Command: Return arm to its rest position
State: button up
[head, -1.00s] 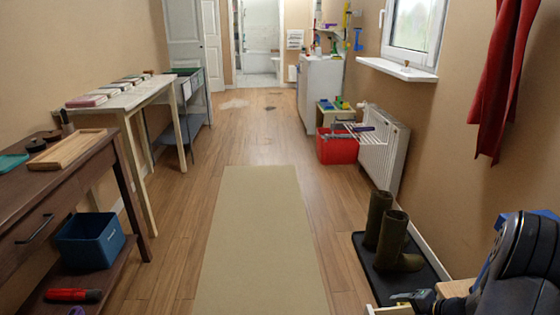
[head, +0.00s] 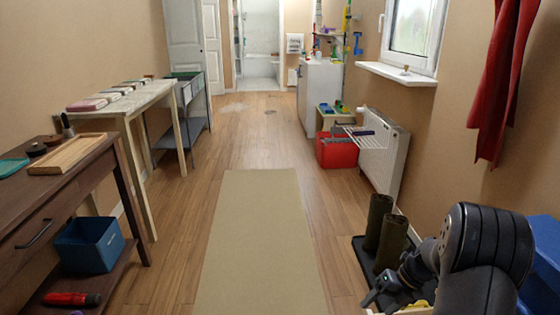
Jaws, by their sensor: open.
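My gripper (head: 372,300) shows at the lower right of the head view, at the end of my dark arm. It is small in the picture, points down and to the left, and is open. I see nothing held in it. My arm rises from the bottom right, bends over, and hides part of the wall and floor behind it. The gripper appears in front of the dark boot tray (head: 362,262) and just below the green boots (head: 391,242) in the picture.
A blue bin (head: 543,258) stands at the right edge behind my arm. The beige runner (head: 258,245) and wooden floor ahead are clear. A brown desk (head: 112,178) and pale table (head: 150,98) line the left. A radiator (head: 385,155) and red crate (head: 338,152) are right.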

jog(key=a+n+h, duration=0.1)
jog(key=n, duration=0.2)
jog(key=a+r+n+g+h, duration=0.1)
jog(key=a+n, duration=0.1)
jog(key=n, duration=0.2)
jog(key=a+r+n+g+h, duration=0.1)
jog(key=a+n, duration=0.1)
jog(key=n, duration=0.1)
jog(key=shift+w+r+h, duration=0.1)
jog(key=shift+r+h, duration=0.05)
jog(key=shift+h, duration=0.25)
jog(key=shift+r, duration=0.1)
